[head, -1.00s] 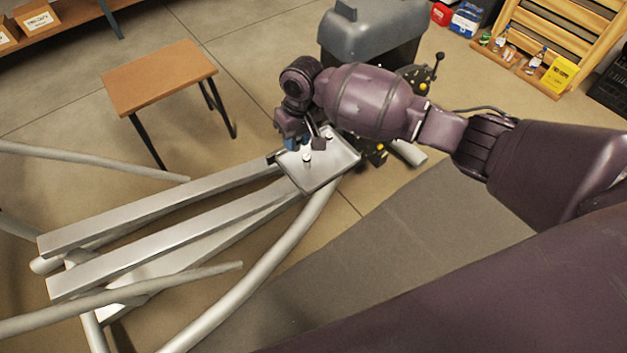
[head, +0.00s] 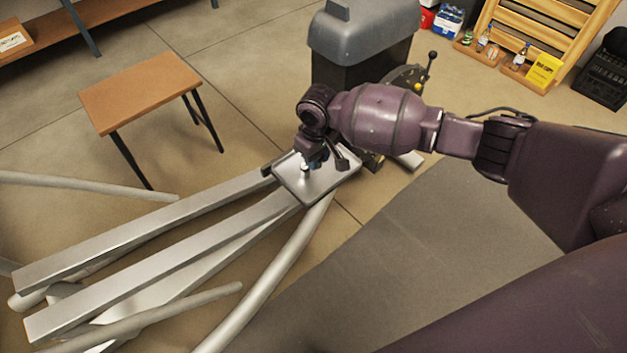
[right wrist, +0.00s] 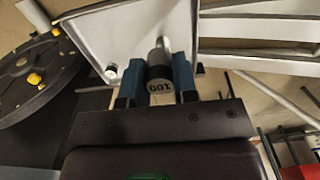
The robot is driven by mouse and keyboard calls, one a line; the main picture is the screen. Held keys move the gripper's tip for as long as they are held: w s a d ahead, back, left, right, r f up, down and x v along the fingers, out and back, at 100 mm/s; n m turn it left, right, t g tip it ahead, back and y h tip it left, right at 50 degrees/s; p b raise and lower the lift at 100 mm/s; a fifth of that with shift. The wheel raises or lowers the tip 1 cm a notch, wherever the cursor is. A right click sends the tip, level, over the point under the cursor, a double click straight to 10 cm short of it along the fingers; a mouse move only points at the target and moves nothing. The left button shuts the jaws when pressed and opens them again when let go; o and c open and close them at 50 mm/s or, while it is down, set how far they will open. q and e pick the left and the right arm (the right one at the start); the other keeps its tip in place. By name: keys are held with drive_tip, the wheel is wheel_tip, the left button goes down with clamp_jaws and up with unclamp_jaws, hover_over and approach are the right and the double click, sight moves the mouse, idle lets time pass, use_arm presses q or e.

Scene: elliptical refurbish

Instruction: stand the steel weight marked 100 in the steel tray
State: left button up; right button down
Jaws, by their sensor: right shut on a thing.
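The steel weight marked 100 (right wrist: 160,86) is between the blue-padded fingers of my right gripper (right wrist: 159,80) in the right wrist view. The gripper is shut on it, and its marked end faces the camera. In the head view my right gripper (head: 315,160) is over the steel tray (head: 318,190). The light, shallow tray also shows beyond the fingers in the right wrist view (right wrist: 103,22). I cannot tell whether the held weight touches the tray floor. A smaller weight (right wrist: 115,72) is near the tray's edge. My left gripper is out of view.
The tray sits at the end of long metal bars (head: 160,255). A grey-lidded bin (head: 362,40) and a dark machine with a lever (head: 412,78) stand close behind my right arm. A small wooden table (head: 142,90) stands to the left.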

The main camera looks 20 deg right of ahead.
approach(316, 188)
drive_tip(key=shift+s+b, duration=0.15)
drive_tip(key=shift+b, duration=0.3)
drive_tip(key=shift+f, duration=0.55)
drive_tip(key=shift+f+b, duration=0.35)
wheel_tip(316, 188, down, 4)
drive_tip(key=shift+f+b, duration=0.2)
drive_tip(key=shift+b, duration=0.6)
drive_tip(key=shift+f, duration=0.35)
drive_tip(key=shift+r, duration=0.15)
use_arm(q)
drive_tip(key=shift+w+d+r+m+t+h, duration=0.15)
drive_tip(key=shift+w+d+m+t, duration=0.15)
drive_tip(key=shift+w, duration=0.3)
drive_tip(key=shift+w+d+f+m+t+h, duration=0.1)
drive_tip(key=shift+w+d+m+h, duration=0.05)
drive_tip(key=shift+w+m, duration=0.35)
